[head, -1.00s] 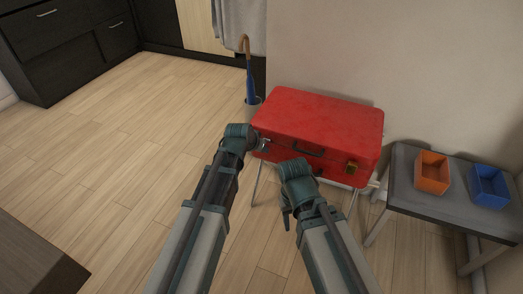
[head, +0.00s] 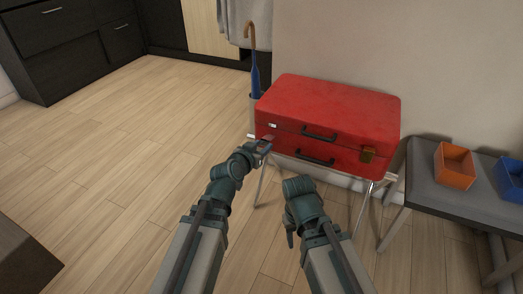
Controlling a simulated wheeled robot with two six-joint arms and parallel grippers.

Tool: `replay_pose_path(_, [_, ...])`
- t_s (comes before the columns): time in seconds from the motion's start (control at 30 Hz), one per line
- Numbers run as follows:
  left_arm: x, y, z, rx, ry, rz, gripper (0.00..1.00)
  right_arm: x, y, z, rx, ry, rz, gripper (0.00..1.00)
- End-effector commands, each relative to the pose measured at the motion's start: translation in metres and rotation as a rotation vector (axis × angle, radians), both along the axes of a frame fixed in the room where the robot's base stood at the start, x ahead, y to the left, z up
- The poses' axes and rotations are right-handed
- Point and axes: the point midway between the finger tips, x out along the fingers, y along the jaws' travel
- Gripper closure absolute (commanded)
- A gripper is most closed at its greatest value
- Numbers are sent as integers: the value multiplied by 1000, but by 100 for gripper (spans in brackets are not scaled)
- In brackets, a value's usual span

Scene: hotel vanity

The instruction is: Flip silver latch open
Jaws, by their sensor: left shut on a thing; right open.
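A closed red suitcase (head: 335,105) rests on a folding stand in the head view. The silver latch (head: 272,126) shows as a small bright patch on the left of its front face. My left gripper (head: 265,146) is at the suitcase's front left, just below that patch, shut on the lower part of the latch. The fingertips hide that part, so the latch's exact angle cannot be told. A brass latch (head: 367,155) is on the right of the front face. My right gripper (head: 290,236) is open and empty, below and in front of the suitcase, apart from it.
Black handles (head: 320,135) are on the suitcase front. A grey bench (head: 425,190) at right holds an orange bin (head: 455,165) and a blue bin (head: 510,178). A blue umbrella (head: 254,75) stands behind the suitcase's left end. Wood floor at left is clear.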

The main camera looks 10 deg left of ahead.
Motion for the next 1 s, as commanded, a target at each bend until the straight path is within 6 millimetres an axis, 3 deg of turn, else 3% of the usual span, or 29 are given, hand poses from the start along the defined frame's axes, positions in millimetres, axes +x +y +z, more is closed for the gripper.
replay_pose_path(0.47, [0, -1, -1, -3, -8, -1, 100, 0, 0, -3, 0, 0, -1, 50])
replay_pose_path(0.5, [0, -1, -1, -3, -8, -1, 52, 0, 0, -3, 0, 0, -1, 50])
replay_pose_path(0.63, [0, 0, -1, -2, -8, 0, 29, 0, 0, -3, 0, 0, -1, 50])
replay_pose_path(1.0, [-1, 0, 0, -2, -9, 1, 28, 0, 0, -2, 0, 0, -1, 50])
